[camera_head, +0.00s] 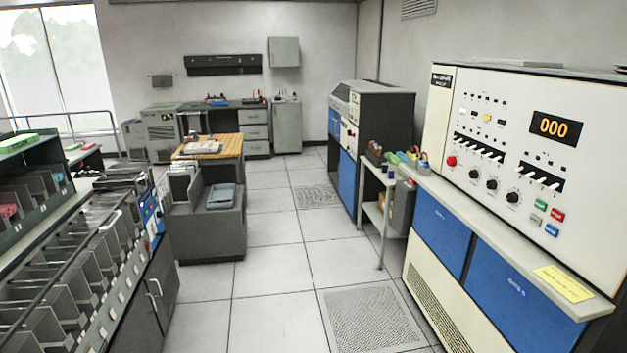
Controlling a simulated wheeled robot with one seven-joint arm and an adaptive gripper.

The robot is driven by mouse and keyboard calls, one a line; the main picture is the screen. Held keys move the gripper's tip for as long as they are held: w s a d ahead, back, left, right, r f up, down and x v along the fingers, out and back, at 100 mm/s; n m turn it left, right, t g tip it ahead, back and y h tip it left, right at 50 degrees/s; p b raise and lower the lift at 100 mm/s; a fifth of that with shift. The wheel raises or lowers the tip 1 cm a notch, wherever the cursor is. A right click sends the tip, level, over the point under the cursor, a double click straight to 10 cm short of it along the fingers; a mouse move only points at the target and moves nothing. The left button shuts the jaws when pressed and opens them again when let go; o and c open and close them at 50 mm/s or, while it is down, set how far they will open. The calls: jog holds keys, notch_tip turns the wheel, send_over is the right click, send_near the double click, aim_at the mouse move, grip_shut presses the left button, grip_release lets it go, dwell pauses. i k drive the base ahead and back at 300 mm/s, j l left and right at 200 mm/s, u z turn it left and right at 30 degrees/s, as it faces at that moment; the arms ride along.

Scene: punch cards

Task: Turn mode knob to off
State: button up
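Three black round knobs are in a slanting row on the cream console panel (590,190) at the right: a left knob (473,174), a middle knob (492,184) and a right knob (513,197). Their labels are too small to read, so I cannot tell which is the mode knob or where it points. My gripper is not in view.
The panel also carries a display (556,127) reading 000, toggle switches (479,147), a red button (451,160) and coloured buttons. A ledge with a yellow note (563,284) juts out below. The tiled floor (275,270) in the middle is clear. A card sorter (75,270) stands left.

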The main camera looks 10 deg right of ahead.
aim_at(452, 161)
jog(key=i, duration=1.05)
jog(key=i+z, duration=0.1)
jog(key=i, duration=0.95)
jog(key=i+j+z, duration=0.15)
jog(key=i+z, duration=0.25)
jog(key=i+j+z, duration=0.35)
jog(key=i, duration=0.25)
jog(key=i+j+z, duration=0.4)
